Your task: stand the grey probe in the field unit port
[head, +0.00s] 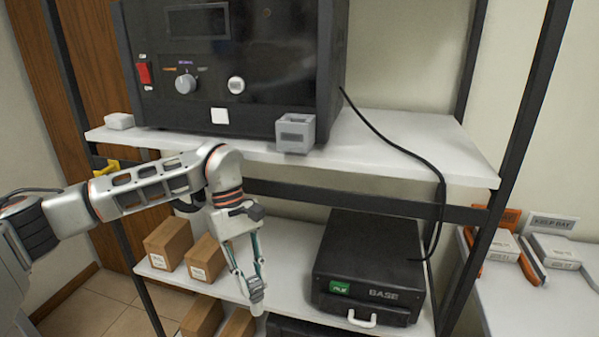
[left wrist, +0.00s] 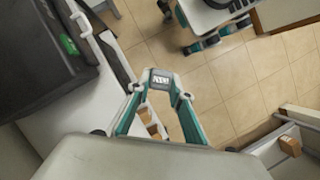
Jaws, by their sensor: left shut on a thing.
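My left gripper (head: 254,283) points down in front of the lower shelf, left of the black BASE case. Its teal-edged fingers are shut on a small grey piece (head: 256,296), which looks like the grey probe. In the left wrist view this piece (left wrist: 161,80) sits between the fingertips and carries a dark label with white letters. A grey block (head: 295,134) with a dark front recess stands at the upper shelf's front edge; it may be the port, but I cannot tell. My right gripper is not in view.
A large black instrument (head: 235,70) with a red switch and knobs stands on the upper shelf (head: 400,150). The BASE case (head: 370,258) is below, with a black cable (head: 441,210) above it. Cardboard boxes (head: 168,240) stand left of my gripper. A side table (head: 530,300) is at right.

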